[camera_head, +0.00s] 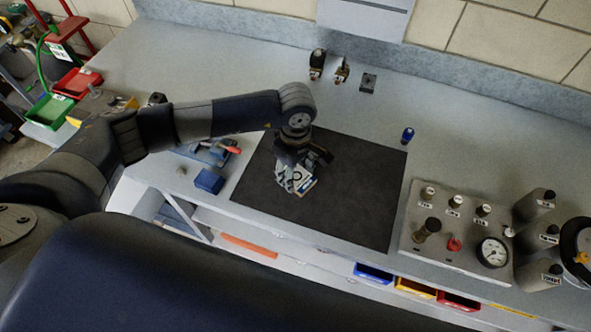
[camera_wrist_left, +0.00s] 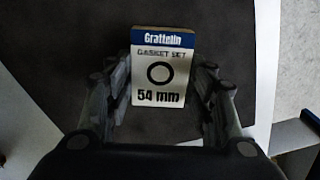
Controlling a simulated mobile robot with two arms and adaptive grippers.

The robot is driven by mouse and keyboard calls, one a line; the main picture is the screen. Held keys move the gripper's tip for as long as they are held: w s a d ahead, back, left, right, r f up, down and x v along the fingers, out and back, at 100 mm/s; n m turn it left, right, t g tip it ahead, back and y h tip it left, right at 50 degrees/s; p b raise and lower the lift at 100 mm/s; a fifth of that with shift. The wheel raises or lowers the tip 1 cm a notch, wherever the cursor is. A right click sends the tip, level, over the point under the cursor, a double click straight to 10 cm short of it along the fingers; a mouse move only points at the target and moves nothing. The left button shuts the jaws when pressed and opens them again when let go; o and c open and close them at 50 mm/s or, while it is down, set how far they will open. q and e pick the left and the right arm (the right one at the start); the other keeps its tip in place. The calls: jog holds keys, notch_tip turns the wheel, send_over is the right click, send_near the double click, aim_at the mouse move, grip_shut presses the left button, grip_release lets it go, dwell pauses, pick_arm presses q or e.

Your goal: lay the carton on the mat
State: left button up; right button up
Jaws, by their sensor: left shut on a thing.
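The carton (camera_wrist_left: 159,66) is a small white and blue box lettered "Grattelin GASKET SET 54 mm". In the left wrist view it lies between the two fingers of my left gripper (camera_wrist_left: 160,100), its printed face toward the camera. In the head view the carton (camera_head: 304,185) shows at the fingertips of my left gripper (camera_head: 296,184), which is shut on it. Both are over the left part of the dark mat (camera_head: 345,200). I cannot tell whether the carton touches the mat. My right gripper is not in view.
A blue box (camera_head: 209,181) and a red-handled tool (camera_head: 222,149) are left of the mat. A gauge panel (camera_head: 455,232) stands to the right. A small blue cylinder (camera_head: 408,135) is near the mat's back right corner. The mat's right half is clear.

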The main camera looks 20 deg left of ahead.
aim_at(296, 175)
pick_arm(q)
jog(key=o, duration=1)
jog(key=shift+o, duration=0.2)
jog(key=shift+r+p, duration=0.3)
notch_tip(296, 175, up, 12)
jog(key=b, duration=0.3)
jog(key=shift+f, duration=0.15)
